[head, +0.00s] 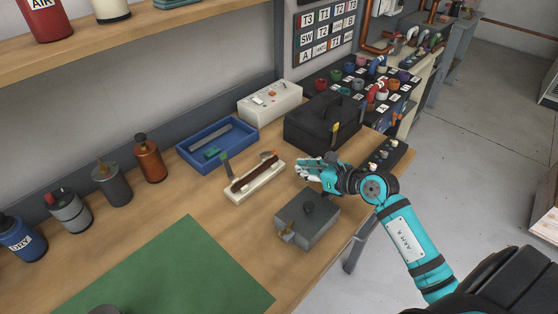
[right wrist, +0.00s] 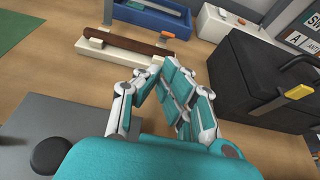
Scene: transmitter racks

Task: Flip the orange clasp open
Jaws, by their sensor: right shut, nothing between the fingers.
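The orange clasp (head: 267,154) is a small piece at the right end of a dark brown bar (head: 254,173). In the right wrist view the orange clasp (right wrist: 168,35) shows beyond the fingers. Whether it is open or closed is too small to tell. My right gripper (head: 303,169) is shut and empty, apart from the clasp and to the right of the base; its fingers (right wrist: 162,72) meet in the right wrist view. My left gripper is out of view.
A black case (head: 315,128) with a yellow latch stands behind my right gripper. A grey box (head: 310,225) with a dark knob stands in front. A blue tray (head: 193,158) and a white box (head: 268,104) stand behind the base. A green mat (head: 180,275) lies front left.

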